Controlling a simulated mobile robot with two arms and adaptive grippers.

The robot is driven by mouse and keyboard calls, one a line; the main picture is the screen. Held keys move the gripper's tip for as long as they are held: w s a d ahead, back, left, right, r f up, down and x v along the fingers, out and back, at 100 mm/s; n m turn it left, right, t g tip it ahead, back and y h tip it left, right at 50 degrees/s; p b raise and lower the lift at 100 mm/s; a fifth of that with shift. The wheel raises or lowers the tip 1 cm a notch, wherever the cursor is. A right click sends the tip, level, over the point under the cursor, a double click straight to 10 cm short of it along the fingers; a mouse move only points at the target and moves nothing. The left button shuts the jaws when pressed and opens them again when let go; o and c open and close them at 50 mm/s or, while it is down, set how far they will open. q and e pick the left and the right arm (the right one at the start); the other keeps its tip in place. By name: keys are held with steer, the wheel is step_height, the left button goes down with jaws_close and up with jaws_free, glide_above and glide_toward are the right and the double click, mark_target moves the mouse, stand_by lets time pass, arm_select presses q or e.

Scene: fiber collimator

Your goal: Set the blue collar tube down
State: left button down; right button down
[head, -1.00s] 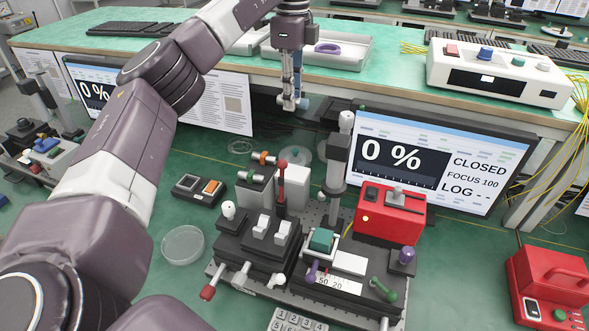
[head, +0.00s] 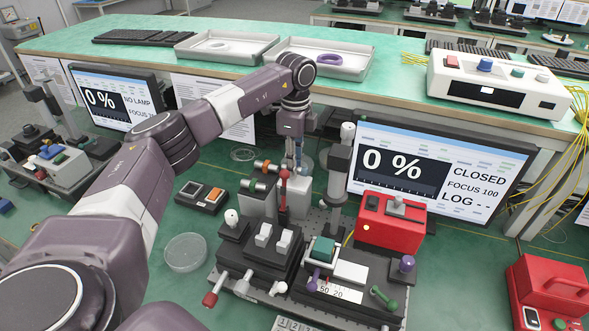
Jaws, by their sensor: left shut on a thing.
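My left gripper (head: 292,163) points down behind the fibre stage, its fingers partly hidden by a red-topped post (head: 283,185) and a pale block. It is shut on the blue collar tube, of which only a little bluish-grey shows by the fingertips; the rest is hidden. I cannot tell whether the tube touches the dish or the bench. My right gripper is not in view.
Close by stand a dark column (head: 338,175), a red box (head: 391,222) and a monitor (head: 440,170) reading 0 % and CLOSED. Another clear dish (head: 186,253) and a switch box (head: 202,196) lie to the left. Two trays (head: 345,72) stand on the raised shelf.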

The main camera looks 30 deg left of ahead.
arm_select(q)
step_height(320, 180, down, 2)
steer(key=shift+f, duration=0.1)
steer(key=shift+f, duration=0.2)
steer(key=c, duration=1.7)
jaws_free()
step_height(320, 180, up, 11)
steer(key=shift+w+r+b, duration=0.15)
steer(key=shift+r+b, duration=0.05)
steer(key=shift+b, duration=1.05)
steer(key=shift+r, duration=0.5)
